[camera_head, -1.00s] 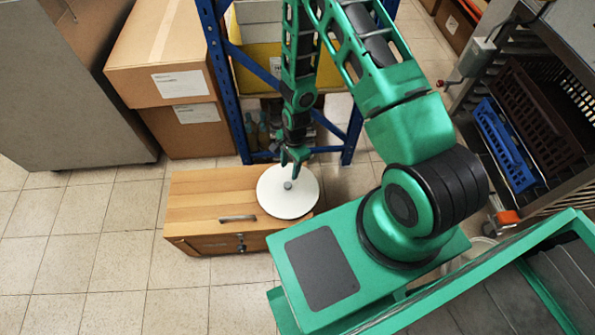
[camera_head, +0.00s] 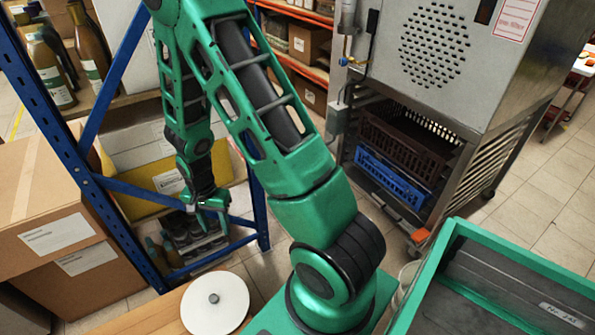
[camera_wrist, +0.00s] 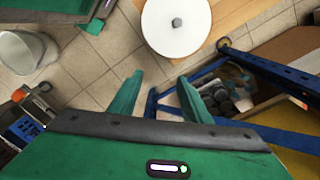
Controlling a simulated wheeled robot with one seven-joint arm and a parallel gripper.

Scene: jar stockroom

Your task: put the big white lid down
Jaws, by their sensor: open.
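The big white lid (camera_head: 215,303) is a round disc with a small grey knob. It lies flat on the wooden cabinet top (camera_head: 150,318), near its right end. My gripper (camera_head: 212,208) is above and beyond the lid, near the blue rack. In the wrist view my gripper (camera_wrist: 158,98) has its two green fingers spread wide with nothing between them.
A blue rack (camera_head: 120,188) with bottles and boxes stands behind the cabinet. Cardboard boxes (camera_head: 50,215) are at the left. A steel unit with a blue crate (camera_head: 392,178) stands at the right. A white bin (camera_wrist: 28,52) stands on the tiled floor.

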